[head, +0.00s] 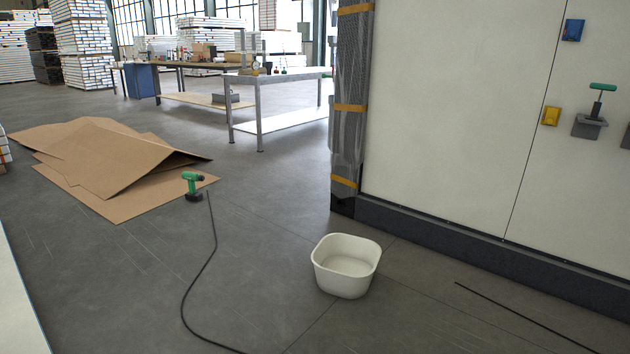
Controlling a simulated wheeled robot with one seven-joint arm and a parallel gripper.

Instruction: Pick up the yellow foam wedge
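A small yellow block (551,116) is on the white wall panel at the right, beside a grey holder. It is the only small yellow piece I see. It is too small to tell whether it is the foam wedge. My gripper is not in view.
A blue block (573,30) and a grey holder (590,126) with a green-handled tool (602,87) are on the white panel (450,110). An empty white tub (345,265), a green drill (193,187), cardboard (105,155) and a black cable (207,250) lie on the floor.

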